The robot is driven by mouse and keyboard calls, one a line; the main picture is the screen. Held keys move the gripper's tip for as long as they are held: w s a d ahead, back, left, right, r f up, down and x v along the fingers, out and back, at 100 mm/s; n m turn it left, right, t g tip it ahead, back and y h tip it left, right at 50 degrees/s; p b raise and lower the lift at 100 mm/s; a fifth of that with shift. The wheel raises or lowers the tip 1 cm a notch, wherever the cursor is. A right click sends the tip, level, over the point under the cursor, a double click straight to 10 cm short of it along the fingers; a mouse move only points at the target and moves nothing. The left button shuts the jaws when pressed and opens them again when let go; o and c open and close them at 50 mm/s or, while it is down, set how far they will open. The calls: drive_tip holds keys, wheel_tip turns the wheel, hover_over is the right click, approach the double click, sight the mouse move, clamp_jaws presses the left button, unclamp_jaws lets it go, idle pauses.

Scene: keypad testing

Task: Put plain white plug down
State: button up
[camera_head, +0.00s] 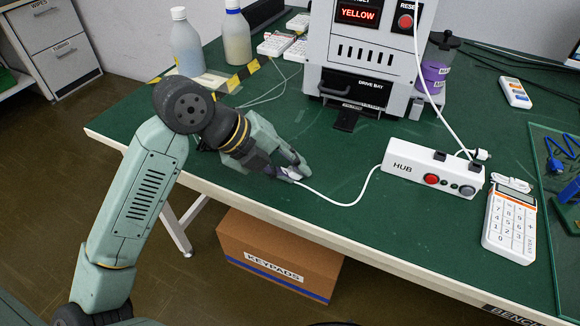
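The plain white plug (291,173) is at the tips of my gripper (297,170), low over or on the green bench top near its front edge; I cannot tell whether it touches. The fingertips close in on the plug from both sides and partly hide it. A white cable (345,204) runs from the plug along the bench to the white hub (405,169).
A keypad (510,222) lies at right. Bottles (187,45) stand back left. The bench (330,150) is clear between gripper and machine.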

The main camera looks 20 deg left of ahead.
drive_tip(key=shift+o, duration=0.6)
drive_tip(key=shift+r+p, duration=0.55)
drive_tip(key=shift+p, duration=0.3)
drive_tip(key=b+v, duration=0.2)
drive_tip(key=v, duration=0.9)
drive_tip(key=shift+s+a+r, duration=0.15)
drive_tip(key=shift+s+a, duration=0.05)
drive_tip(key=shift+a, duration=0.05)
